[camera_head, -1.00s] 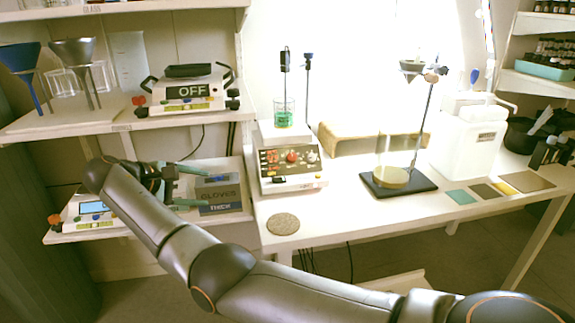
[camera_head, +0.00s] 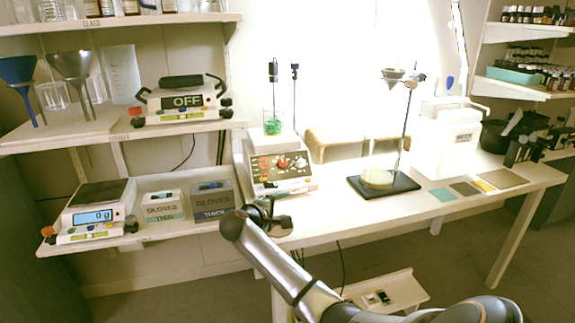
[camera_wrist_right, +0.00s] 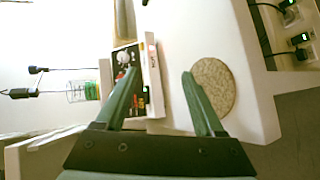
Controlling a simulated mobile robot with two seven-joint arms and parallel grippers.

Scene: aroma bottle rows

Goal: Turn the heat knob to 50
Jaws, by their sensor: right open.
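The hotplate stirrer (camera_head: 283,181) stands at the left end of the white table. Its dark front panel carries a red knob (camera_head: 283,162) and paler controls; I cannot read the scale or tell which is the heat knob. A beaker of green liquid (camera_head: 273,126) sits on top. In the right wrist view the stirrer (camera_wrist_right: 152,75) appears sideways, its panel partly behind one finger. My right gripper (camera_head: 265,211) is in front of and below the panel, near the table's front edge. In the wrist view its green fingers (camera_wrist_right: 161,75) are apart and empty. My left gripper is not in view.
A round cork mat (camera_wrist_right: 213,87) lies on the table near its edge, mostly hidden by my gripper in the head view. Left are shelves with glove boxes (camera_head: 213,201) and a scale (camera_head: 95,216). A stand on a black base (camera_head: 400,184) is to the right.

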